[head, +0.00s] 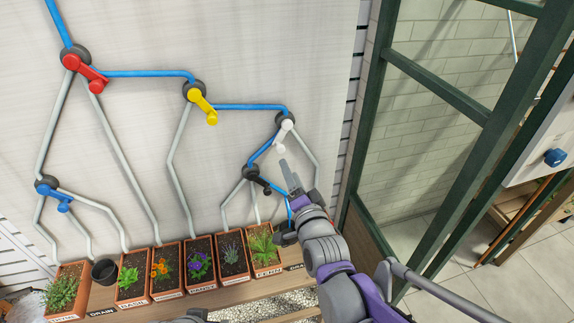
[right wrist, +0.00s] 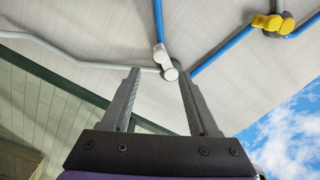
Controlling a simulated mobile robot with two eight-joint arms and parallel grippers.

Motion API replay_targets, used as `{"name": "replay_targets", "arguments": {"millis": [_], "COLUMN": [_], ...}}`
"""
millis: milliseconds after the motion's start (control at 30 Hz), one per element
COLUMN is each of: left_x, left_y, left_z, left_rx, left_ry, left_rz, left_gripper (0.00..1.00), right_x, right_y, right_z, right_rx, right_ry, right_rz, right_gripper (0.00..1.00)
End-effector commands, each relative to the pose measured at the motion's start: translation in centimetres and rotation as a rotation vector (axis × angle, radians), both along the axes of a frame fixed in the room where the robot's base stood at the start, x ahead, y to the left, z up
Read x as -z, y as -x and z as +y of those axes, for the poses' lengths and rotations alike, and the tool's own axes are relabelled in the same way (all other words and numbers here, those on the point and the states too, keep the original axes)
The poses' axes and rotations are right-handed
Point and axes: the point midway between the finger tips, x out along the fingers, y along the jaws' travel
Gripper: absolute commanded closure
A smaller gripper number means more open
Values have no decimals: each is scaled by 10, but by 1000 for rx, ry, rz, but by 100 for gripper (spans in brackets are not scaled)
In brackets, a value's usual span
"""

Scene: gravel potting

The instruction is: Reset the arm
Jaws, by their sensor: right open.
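My right arm comes in from the lower right in the head view. My right gripper (head: 291,178) is raised before the wall, just below the white valve handle (head: 284,132) and near the black valve handle (head: 262,185). In the right wrist view the two fingers of my right gripper (right wrist: 163,100) stand wide apart with nothing between them. The white valve handle (right wrist: 160,54) shows beyond the fingertips, apart from them. My left gripper is not in view.
Blue and grey pipes run down the wall (head: 240,40), with red (head: 86,72), yellow (head: 203,106) and blue (head: 57,196) valve handles. Below, a wooden shelf holds several plant boxes and a black pot (head: 104,271). A green-framed glass panel (head: 440,85) stands right of my arm.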

Motion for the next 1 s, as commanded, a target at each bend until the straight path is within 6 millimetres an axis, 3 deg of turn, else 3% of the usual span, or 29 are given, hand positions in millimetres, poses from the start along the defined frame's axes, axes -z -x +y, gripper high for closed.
{"name": "replay_targets", "arguments": {"millis": [533,667,767,833,1000], "left_x": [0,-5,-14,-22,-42], "left_y": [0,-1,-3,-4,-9], "left_z": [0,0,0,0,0], "left_rx": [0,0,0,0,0], "left_ry": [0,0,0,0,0], "left_rz": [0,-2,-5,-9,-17], "left_gripper": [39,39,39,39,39], "right_x": [0,5,18,32,74], "right_y": [4,13,36,62,147], "right_z": [-2,-18,-47,-74,-136], "right_rx": [1,13,23,16,-71], "right_ry": [4,89,255,408,761], "right_rz": [2,49,148,247,515], "right_gripper": [39,39,39,39,39]}}
